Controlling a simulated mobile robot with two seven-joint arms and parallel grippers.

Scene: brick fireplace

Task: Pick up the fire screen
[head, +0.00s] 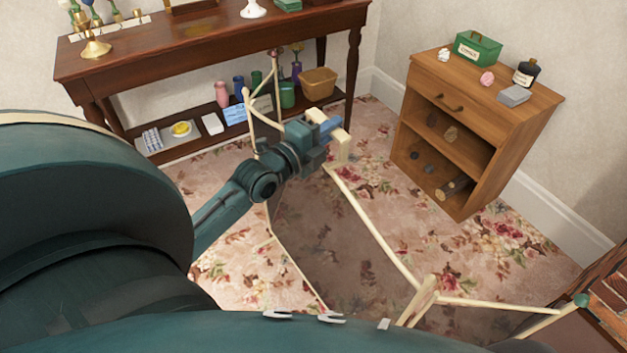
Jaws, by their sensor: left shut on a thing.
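The fire screen (378,229) has cream rods around dark see-through panels and stands folded at angles over the rug, tilted in my view. One panel reaches up at the left towards the console table, and another runs to the lower right towards the bricks. My left gripper (338,136) is shut on the fire screen's frame at the upper corner of its middle panel. My left arm covers part of the left panel. The screen's lower edge is partly hidden by my body. My right gripper does not show.
A dark wood console table (215,50) with ornaments and a loaded lower shelf stands behind. A small wooden cabinet (483,135) stands to the right, close to the screen. Brickwork (608,295) is at the lower right edge. Floral rug (500,235) lies clear between cabinet and screen.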

